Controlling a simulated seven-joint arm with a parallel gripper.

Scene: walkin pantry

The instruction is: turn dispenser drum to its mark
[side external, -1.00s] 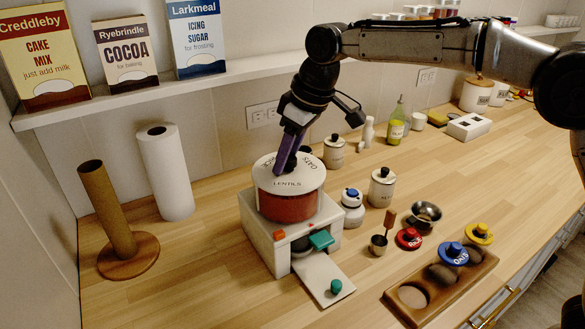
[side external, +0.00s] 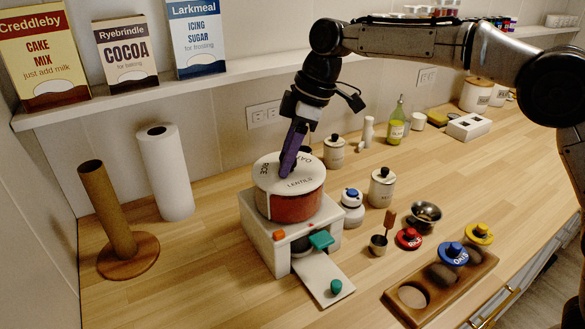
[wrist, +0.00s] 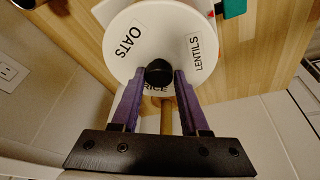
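The dispenser drum (side external: 290,205) has a white lid and a red-brown body, and sits on a white dispenser base (side external: 262,240). Its lid reads LENTILS toward the front right, OATS at the back right and RICE at the left. In the wrist view, the white lid (wrist: 125,55) has a black centre knob (wrist: 159,73). My gripper (side external: 286,173) reaches down onto the lid; its purple fingers close on both sides of the knob. The fingers hide part of RICE in the wrist view.
The base has an orange button (side external: 279,235), a teal lever (side external: 321,240) and a chute with a teal knob (side external: 336,286). A paper roll (side external: 165,172) and a wooden holder (side external: 108,210) stand left. Jars, a bowl and a wooden lid tray (side external: 440,285) stand right.

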